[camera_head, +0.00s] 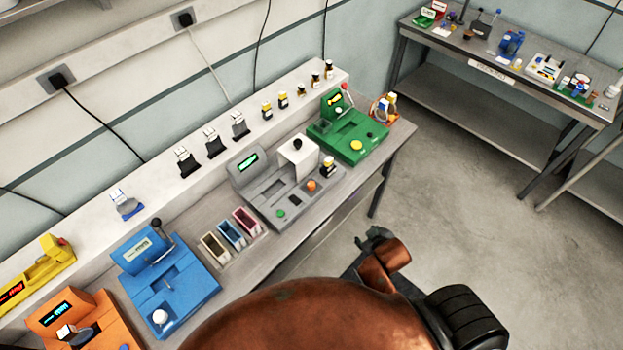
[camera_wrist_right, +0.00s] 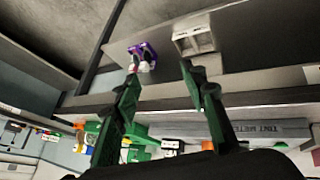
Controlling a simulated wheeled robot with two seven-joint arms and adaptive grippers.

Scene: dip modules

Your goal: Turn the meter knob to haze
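A grey meter (camera_head: 272,190) with a lit green display stands on the bench in the head view. Its front panel carries an orange round knob (camera_head: 311,186) and a green button (camera_head: 281,213). The knob's markings are too small to read. My right gripper (camera_wrist_right: 160,73) is open in its wrist view, with nothing between its two fingers. In the head view a dark end of my arm shows beyond the bench's front edge, apart from the meter. My left gripper is not in view.
A white block with a black knob (camera_head: 298,157) and a small dark bottle (camera_head: 327,167) stand at the meter. A green device (camera_head: 348,133) is to its right; coloured bins (camera_head: 230,233) and a blue device (camera_head: 164,280) are to its left. Bottles line the raised shelf behind.

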